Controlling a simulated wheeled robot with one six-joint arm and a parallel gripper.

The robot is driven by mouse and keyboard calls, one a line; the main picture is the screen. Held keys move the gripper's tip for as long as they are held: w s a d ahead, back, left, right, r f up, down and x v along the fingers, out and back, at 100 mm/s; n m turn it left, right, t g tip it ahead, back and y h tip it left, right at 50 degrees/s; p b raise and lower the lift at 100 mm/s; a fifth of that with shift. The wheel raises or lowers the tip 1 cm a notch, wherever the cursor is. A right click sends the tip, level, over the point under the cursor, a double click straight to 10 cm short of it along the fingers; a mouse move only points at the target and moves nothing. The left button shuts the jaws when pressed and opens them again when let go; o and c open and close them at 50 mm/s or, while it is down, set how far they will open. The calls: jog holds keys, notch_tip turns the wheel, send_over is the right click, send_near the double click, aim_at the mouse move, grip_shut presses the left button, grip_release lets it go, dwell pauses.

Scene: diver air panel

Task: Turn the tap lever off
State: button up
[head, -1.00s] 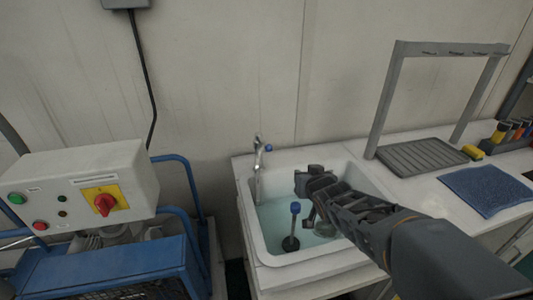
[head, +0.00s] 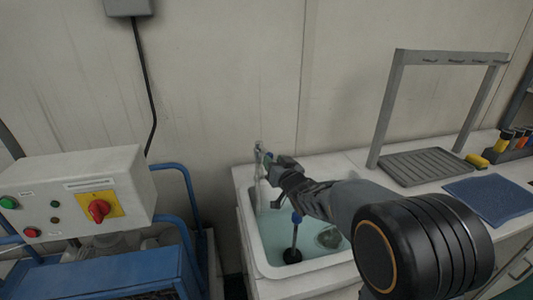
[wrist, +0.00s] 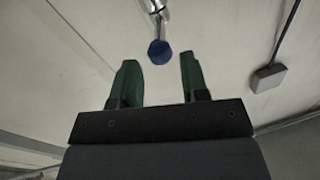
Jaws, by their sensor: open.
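The chrome tap (head: 259,170) stands at the back left of the white sink, partly covered by my gripper in the head view. In the wrist view its lever (wrist: 153,8) comes down from the top edge and ends in a round blue knob (wrist: 160,52). My gripper (wrist: 158,68) is open, with one green finger on each side of the knob's line. The knob sits around the fingertips' level, in the gap, and I see no contact. In the head view my gripper (head: 276,160) is right beside the tap's top.
The sink (head: 262,262) holds water, a blue-ended upright stick (head: 296,226) with a black base, and a clear round item (head: 329,238). A grey rack frame (head: 386,110) stands right. A control box (head: 75,195) stands left. The wall is close behind the tap.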

aim_at(264, 150)
jog(key=shift+x, duration=3)
grip_shut()
jog(key=shift+p, duration=0.3)
